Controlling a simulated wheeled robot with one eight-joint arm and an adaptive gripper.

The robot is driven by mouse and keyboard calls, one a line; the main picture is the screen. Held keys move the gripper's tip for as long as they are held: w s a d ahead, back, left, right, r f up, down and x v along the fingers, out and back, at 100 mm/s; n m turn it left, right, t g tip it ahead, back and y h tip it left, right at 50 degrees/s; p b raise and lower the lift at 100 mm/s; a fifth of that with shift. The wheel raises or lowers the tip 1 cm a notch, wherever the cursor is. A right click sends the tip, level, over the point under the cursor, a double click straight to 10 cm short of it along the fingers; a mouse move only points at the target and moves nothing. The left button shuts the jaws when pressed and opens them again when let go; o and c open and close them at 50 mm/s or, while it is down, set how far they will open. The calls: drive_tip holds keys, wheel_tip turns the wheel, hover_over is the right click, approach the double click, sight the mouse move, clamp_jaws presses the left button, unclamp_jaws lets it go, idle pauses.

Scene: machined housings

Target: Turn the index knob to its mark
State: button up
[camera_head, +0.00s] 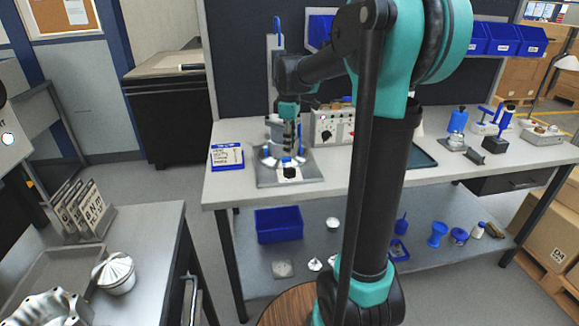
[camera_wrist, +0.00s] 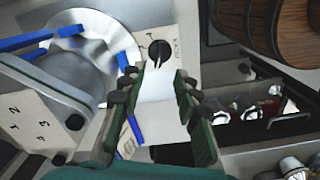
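The index knob is a small black knob (camera_wrist: 157,52) on a pale plate with small marks around it, in the wrist view; the marks are too small to read surely. A dark knob also shows at the front of the grey fixture plate in the head view (camera_head: 290,173). My gripper (camera_wrist: 161,72) is open, its two dark green fingers spread on either side below the knob in the picture, with nothing between them. In the head view my gripper (camera_head: 288,140) points down over the fixture and hides part of it. Whether the fingers touch the knob cannot be told.
A round metal housing (camera_wrist: 85,62) with blue clamp arms stands close to my left finger. On the workbench (camera_head: 225,190), a blue-framed card (camera_head: 227,156) lies left of the fixture and a control box (camera_head: 333,126) stands behind right. A wooden barrel (camera_wrist: 265,25) shows at upper right.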

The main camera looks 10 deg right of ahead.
sight(290, 168)
wheel_tip(290, 168, down, 8)
drive_tip(key=shift+f, duration=0.15)
drive_tip(key=shift+c, duration=0.5)
clamp_jaws()
